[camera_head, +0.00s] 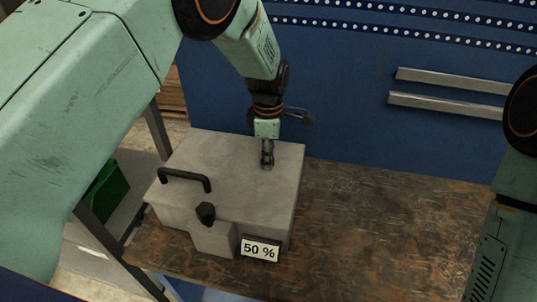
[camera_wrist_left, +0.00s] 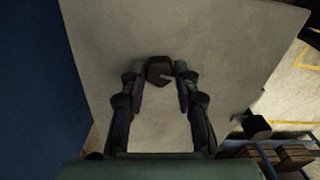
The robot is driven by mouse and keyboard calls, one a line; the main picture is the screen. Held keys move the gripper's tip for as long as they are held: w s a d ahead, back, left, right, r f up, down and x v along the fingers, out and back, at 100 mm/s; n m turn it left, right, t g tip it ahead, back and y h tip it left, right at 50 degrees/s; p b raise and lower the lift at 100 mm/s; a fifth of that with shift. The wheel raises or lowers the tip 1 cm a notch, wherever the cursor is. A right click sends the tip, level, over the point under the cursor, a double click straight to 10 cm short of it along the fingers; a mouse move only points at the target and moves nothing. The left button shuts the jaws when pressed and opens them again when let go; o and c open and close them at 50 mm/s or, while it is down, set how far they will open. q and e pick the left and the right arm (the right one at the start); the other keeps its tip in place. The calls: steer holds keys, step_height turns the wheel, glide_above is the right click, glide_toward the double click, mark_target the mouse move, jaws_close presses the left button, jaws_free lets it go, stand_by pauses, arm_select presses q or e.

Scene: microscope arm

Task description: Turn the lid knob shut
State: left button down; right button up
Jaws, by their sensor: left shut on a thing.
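A grey box with a flat lid (camera_head: 225,155) stands on the wooden bench. My left gripper (camera_head: 267,164) points down at the lid's back right part. In the left wrist view its two fingers (camera_wrist_left: 161,80) are on either side of a small dark knob (camera_wrist_left: 159,69) on the lid, and the gripper is shut on it. In the head view the fingers mostly hide this knob. The knob's turn angle is hard to read. My right gripper is out of view.
The lid has a black bar handle (camera_head: 185,180) at its left. A black front knob (camera_head: 205,213) and a "50 %" sign (camera_head: 260,250) are at the box's front. The bench (camera_head: 375,225) is clear to the right. A blue panel (camera_head: 350,130) stands behind.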

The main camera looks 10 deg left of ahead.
arm_select(q)
steer(key=shift+n, duration=0.7)
steer(key=c, duration=1)
jaws_free()
steer(key=shift+a, duration=0.1)
step_height(320, 180, up, 12)
